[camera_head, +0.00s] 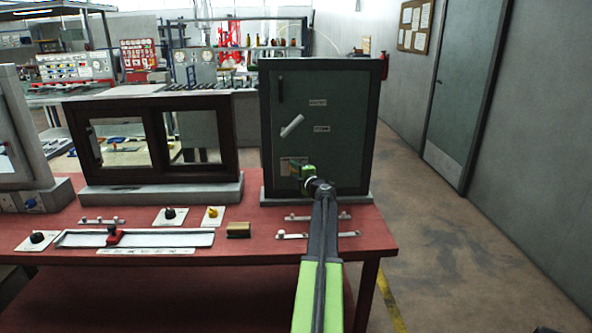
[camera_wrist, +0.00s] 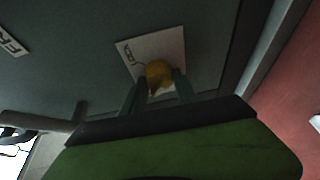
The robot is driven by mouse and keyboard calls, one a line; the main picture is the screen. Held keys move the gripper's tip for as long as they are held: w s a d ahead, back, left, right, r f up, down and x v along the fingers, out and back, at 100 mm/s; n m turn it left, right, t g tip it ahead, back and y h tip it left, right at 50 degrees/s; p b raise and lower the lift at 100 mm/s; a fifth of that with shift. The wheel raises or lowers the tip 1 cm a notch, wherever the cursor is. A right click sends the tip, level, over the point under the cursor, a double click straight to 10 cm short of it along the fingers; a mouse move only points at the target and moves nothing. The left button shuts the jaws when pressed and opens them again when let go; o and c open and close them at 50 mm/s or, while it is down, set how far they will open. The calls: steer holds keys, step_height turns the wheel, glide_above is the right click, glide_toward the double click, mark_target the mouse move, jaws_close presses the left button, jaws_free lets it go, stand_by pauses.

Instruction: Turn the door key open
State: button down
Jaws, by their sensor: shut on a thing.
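A dark green door (camera_head: 340,115) stands upright in a dark frame at the back right of the red table. In the wrist view, a yellow key (camera_wrist: 158,74) sits on a pale label plate (camera_wrist: 130,52) on the green door panel (camera_wrist: 80,50). The plate also shows in the head view (camera_head: 289,165), low on the left of the door. My gripper (camera_wrist: 158,88) is shut on the key, with one finger on each side of it. In the head view my gripper (camera_head: 301,171) is at the plate and hides the key.
A pale lever handle (camera_head: 292,126) is above my gripper on the door. A brown-framed sliding window unit (camera_head: 152,138) stands to the left. Knobs, a slider track (camera_head: 135,238) and a small brass block (camera_head: 238,230) lie on the red table (camera_head: 230,275). Open floor is to the right.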

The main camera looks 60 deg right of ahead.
steer(key=c, duration=0.9)
jaws_free()
steer(key=shift+w, duration=0.1)
steer(key=shift+c, duration=0.2)
steer(key=v, duration=1.7)
steer(key=shift+s+p, duration=0.25)
steer(key=shift+p, duration=0.1)
steer(key=shift+a+r, duration=0.1)
steer(key=shift+r, duration=0.05)
